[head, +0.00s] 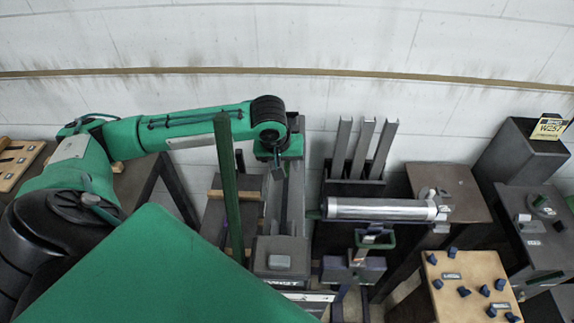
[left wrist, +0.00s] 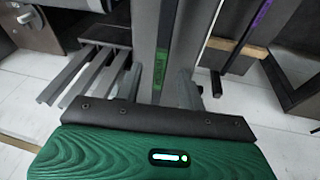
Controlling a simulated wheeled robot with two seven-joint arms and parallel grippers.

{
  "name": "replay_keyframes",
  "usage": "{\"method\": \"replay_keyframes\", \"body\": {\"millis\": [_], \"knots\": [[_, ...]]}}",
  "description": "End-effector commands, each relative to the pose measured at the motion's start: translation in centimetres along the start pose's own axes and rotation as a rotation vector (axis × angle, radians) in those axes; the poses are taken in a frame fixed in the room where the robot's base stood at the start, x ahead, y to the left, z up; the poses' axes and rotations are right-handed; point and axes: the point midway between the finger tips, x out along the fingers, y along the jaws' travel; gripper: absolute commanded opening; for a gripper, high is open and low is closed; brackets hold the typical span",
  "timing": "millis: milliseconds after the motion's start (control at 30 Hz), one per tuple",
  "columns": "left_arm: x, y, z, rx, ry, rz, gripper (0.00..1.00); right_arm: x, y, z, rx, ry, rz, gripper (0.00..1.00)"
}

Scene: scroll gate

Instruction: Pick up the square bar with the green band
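In the left wrist view a grey square bar with a green band (left wrist: 162,68) runs down the middle of the picture, toward my gripper. My left gripper (left wrist: 160,91) has its two grey fingers apart, one on each side of this bar. I cannot tell whether either finger touches it. In the head view my left gripper (head: 277,172) points down over the grey stand at mid-picture, close beside upright grey bars. The green band cannot be made out there. My right gripper is not in view.
A rack with several grey bars (head: 366,150) stands right of the gripper. A silver cylinder (head: 380,209) lies in front of it. A bar with a purple band (left wrist: 262,14) shows in the left wrist view. A wooden board with blue knobs (head: 470,285) is at lower right.

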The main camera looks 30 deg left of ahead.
Motion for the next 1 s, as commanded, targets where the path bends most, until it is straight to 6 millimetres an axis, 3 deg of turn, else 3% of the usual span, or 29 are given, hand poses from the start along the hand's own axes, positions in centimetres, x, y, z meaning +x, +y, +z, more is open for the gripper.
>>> {"method": "replay_keyframes", "body": {"millis": [267, 467, 1000], "knots": [[0.36, 0.01, 0.04, 0.001, 0.0, 0.001, 0.37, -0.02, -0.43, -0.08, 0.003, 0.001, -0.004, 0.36], [0.33, 0.01, 0.03, 0.001, 0.0, 0.001, 0.0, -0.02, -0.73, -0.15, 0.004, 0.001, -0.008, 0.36], [-0.35, 0.15, -0.28, 0.002, 0.005, 0.003, 0.0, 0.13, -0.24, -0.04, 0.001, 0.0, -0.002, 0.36]]}}
